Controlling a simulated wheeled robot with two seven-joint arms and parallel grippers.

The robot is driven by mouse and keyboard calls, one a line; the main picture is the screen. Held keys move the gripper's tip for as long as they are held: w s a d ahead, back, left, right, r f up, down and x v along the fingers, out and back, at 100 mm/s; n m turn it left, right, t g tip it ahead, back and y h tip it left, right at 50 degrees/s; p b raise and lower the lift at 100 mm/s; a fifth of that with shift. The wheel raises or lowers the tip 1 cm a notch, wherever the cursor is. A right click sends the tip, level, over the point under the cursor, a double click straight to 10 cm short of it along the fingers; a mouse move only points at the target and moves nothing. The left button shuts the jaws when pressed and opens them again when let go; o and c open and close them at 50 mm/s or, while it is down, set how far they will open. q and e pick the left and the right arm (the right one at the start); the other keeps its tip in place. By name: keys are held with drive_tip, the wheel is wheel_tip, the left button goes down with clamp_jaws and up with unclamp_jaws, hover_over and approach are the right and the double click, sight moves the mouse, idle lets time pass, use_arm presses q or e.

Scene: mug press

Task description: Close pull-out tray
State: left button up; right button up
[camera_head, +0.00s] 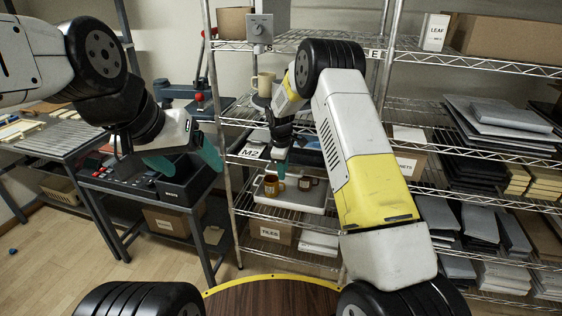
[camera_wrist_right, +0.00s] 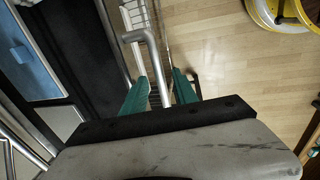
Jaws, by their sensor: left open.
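A white tray (camera_head: 288,205) lies on a wire shelf below the M2 label (camera_head: 250,152) in the head view. A red-brown mug (camera_head: 271,187) and a darker mug (camera_head: 306,183) stand on it. My right gripper (camera_head: 281,166) points down just above the tray area; whether it touches the tray is unclear. In the right wrist view its teal fingers (camera_wrist_right: 162,88) are apart. A bent grey bar (camera_wrist_right: 140,37) runs down between or behind them; I cannot tell whether they touch it. My left gripper (camera_head: 184,160) is open and empty, over the left bench, well away from the tray.
A dark organiser (camera_head: 180,185) sits on the left bench under my left gripper. A cream mug (camera_head: 264,84) stands higher up by the rack. Wire shelves with boxes and stacked sheets fill the right.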

wheel_tip(320, 180, up, 8)
drive_tip(key=s, duration=0.1)
drive_tip(key=shift+s+a+f, duration=0.15)
drive_tip(key=shift+s+a, duration=0.05)
